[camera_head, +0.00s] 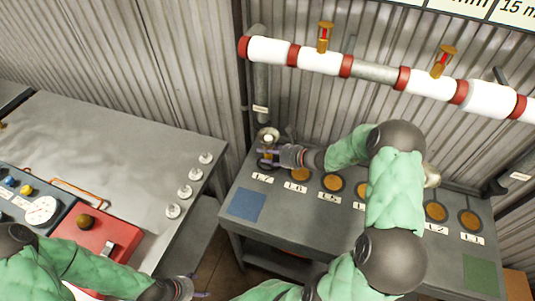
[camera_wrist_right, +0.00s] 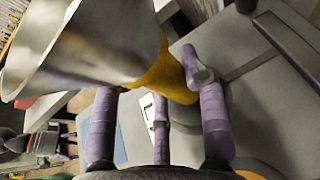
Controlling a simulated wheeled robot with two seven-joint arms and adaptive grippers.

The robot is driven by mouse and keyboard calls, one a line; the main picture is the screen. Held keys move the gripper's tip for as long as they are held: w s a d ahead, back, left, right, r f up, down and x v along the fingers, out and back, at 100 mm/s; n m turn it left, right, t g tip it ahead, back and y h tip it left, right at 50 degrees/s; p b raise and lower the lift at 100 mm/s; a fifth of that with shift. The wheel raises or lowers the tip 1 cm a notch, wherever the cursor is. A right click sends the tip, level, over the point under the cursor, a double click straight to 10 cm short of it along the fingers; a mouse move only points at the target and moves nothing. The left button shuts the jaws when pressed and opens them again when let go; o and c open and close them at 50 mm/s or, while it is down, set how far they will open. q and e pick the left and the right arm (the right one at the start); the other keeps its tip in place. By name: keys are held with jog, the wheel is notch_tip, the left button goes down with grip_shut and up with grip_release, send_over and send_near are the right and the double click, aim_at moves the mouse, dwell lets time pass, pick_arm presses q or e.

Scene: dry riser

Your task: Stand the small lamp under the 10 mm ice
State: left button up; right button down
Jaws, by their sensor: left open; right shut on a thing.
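I cannot tell whether the lamp's base touches the bench. White ice sleeves (camera_head: 320,60) with red bands sit on the pipe above. Their size sign (camera_head: 480,8) is cut off; "15 m" is readable. My left gripper (camera_head: 192,290) is open and empty at the bottom.
The grey bench (camera_head: 275,225) has orange discs (camera_head: 333,182) beside number labels, a blue square (camera_head: 247,204) and a green square (camera_head: 479,273). Another silver thing (camera_head: 432,175) is partly hidden behind my right arm. A left table (camera_head: 110,135) holds small round pieces and a red box (camera_head: 100,240).

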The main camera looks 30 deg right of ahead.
jog(key=shift+f, duration=0.1)
jog(key=c, duration=0.7)
grip_release()
jog(key=shift+s+d+r, duration=0.2)
jog(key=shift+s+r, duration=0.05)
jog(key=shift+r, duration=0.05)
jog(key=p+v, duration=0.2)
jog(key=v, duration=0.9)
jog(key=shift+s, duration=0.1)
